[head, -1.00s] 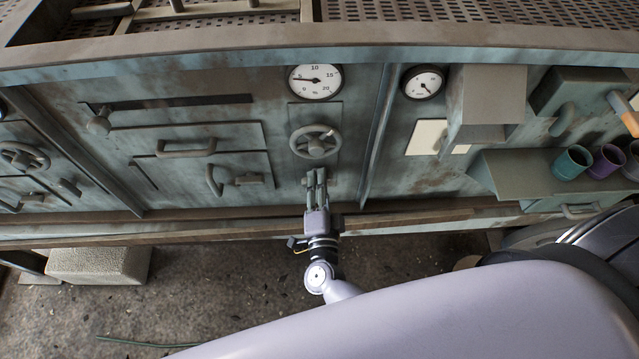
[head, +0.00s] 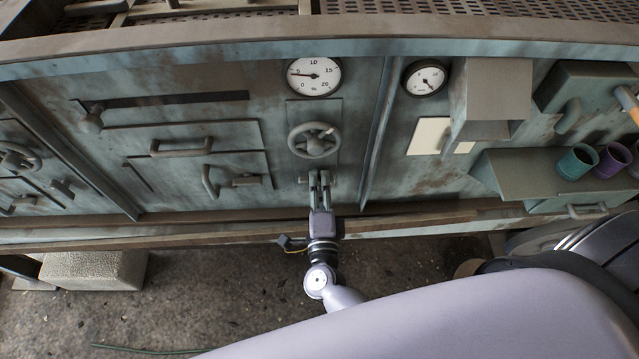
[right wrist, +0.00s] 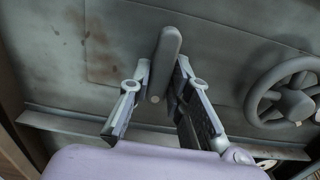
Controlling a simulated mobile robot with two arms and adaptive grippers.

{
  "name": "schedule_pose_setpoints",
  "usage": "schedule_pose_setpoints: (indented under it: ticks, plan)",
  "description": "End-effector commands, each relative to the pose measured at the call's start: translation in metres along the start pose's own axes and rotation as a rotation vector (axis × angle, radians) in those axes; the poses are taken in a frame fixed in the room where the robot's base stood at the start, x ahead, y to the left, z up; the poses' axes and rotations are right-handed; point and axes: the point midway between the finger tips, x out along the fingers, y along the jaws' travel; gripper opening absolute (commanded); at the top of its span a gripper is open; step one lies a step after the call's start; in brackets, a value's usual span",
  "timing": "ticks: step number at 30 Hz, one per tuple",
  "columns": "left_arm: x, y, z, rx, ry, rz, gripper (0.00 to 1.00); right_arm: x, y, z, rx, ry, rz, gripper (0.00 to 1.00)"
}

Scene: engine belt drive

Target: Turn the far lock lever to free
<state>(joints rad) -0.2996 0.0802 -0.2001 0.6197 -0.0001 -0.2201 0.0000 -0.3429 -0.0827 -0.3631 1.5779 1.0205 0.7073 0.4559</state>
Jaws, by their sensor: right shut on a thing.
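My right gripper (head: 319,174) is at the front panel, just below the small handwheel (head: 313,141). It is shut on a short grey lever. In the right wrist view the lever (right wrist: 170,50) is a rounded bar with its near end between the two fingers (right wrist: 162,76). The handwheel also shows at the right of that view (right wrist: 287,98). In the head view the fingers hide most of the lever, and only a small bit shows at their left side. My left gripper is not in view.
A round gauge (head: 314,76) is above the handwheel, and a smaller gauge (head: 425,78) is to its right. A hatch with a bar handle (head: 182,148) and a bent handle (head: 208,182) is at left. Cups (head: 577,162) stand on a shelf at right. A ledge runs below the panel.

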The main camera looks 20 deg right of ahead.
Motion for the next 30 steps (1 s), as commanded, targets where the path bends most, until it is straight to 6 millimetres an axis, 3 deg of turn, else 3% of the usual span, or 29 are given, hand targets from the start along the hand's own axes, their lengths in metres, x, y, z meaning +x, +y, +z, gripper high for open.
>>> schedule_pose_setpoints:
  ticks: [7,8,16,25,30]
  plan:
    - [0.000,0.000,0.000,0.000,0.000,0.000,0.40,-0.001,0.002,0.000,0.001,0.000,0.004,0.00]
    - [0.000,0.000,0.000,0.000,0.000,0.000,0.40,-0.001,0.002,0.000,0.000,0.000,0.004,0.19]
    - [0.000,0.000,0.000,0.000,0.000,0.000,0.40,-0.001,0.001,0.000,0.000,0.000,0.002,0.37]
    - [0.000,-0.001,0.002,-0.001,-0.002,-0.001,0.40,-0.002,0.001,0.000,-0.001,0.000,0.001,0.37]
    - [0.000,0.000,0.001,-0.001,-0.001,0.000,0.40,-0.020,0.001,0.000,-0.001,0.000,0.004,0.37]
